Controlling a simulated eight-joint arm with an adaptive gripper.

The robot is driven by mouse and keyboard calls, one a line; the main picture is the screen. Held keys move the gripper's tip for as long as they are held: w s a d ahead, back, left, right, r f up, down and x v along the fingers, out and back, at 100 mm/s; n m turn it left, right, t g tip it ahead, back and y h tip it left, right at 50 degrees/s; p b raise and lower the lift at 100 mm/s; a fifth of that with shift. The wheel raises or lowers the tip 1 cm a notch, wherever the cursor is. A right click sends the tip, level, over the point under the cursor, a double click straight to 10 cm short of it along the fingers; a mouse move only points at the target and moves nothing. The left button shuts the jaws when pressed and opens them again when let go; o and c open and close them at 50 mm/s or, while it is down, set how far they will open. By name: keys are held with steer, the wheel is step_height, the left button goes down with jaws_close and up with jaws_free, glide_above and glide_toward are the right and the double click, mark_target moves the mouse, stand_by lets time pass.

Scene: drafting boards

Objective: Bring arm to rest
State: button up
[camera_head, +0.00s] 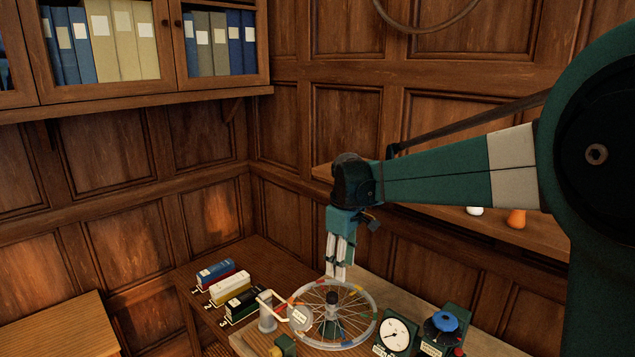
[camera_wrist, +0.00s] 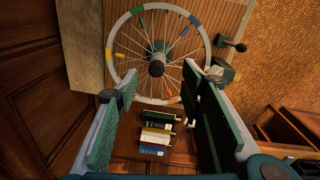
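My arm (camera_head: 450,172) reaches in from the right in the head view. My gripper (camera_head: 338,274) hangs down from its end, over the far side of a spoked wheel (camera_head: 375,312) with coloured rim marks. In the wrist view my gripper (camera_wrist: 163,88) has its two green-padded fingers well apart. Nothing is between the pads. The wheel (camera_wrist: 110,50) lies beyond the fingertips in that view, apart from them.
A binder cabinet (camera_head: 150,90) hangs at upper left. Open air surrounds my gripper.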

steer(key=s+d+m+t+b, duration=0.2)
steer(key=s+d+m, duration=0.3)
steer(key=s, duration=0.8)
steer(key=s+d+m+t+b, duration=0.1)
steer(key=s+d+m+t, duration=0.2)
steer(key=s+d, duration=0.75)
steer(key=s+a+f+m+t+b, duration=0.1)
steer(key=s+f, duration=0.4)
steer(key=s, duration=0.7)
steer(key=shift+s+m, duration=0.15)
steer(key=shift+m, duration=0.75)
